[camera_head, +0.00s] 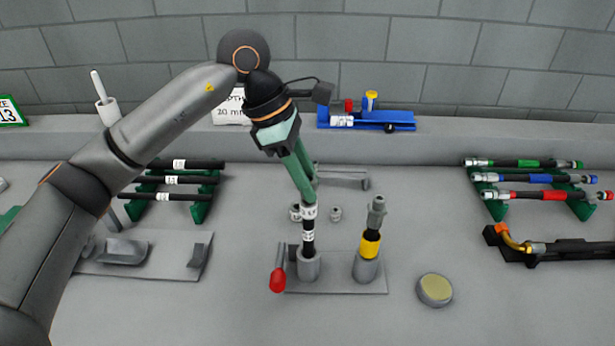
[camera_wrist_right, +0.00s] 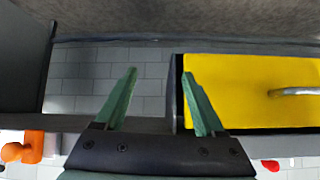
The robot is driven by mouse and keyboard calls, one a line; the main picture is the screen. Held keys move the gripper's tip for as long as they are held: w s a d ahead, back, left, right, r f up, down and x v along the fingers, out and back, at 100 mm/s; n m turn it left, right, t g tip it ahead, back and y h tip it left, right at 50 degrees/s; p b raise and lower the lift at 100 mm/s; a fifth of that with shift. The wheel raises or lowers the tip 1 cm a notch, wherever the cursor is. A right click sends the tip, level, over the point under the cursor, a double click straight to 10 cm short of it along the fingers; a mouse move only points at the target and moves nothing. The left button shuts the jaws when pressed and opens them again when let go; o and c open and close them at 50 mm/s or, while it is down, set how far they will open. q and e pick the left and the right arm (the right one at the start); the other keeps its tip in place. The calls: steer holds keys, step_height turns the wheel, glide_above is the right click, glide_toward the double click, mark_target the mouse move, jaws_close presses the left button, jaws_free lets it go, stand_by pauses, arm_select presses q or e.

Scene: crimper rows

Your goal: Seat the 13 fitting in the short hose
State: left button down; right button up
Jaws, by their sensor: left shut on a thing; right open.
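My left gripper (camera_head: 307,198) reaches down from above over the two-socket stand, its green fingers shut on a small white-banded piece (camera_head: 309,212), which I take to be the 13 fitting; its print is too small to read. Directly below is a short black hose (camera_head: 308,242) with a white label, standing upright in the left socket (camera_head: 309,265). The piece is in line with the hose top and looks touching; I cannot tell whether it is inside. My right gripper (camera_wrist_right: 159,73) is open and empty in the right wrist view and does not show in the head view.
A yellow-banded hose with a grey fitting (camera_head: 376,212) stands in the right socket. A red-tipped lever (camera_head: 278,280) is left of the stand, a round pad (camera_head: 435,290) right. Loose ring-like parts (camera_head: 335,214) lie behind. Hose racks (camera_head: 530,178) stand at both sides.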

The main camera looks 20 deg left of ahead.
arm_select(q)
steer(key=shift+f, duration=0.4)
steer(key=c, duration=0.5)
jaws_free()
steer(key=shift+r, duration=0.1)
steer(key=v, duration=1.2)
steer(key=shift+r, duration=0.25)
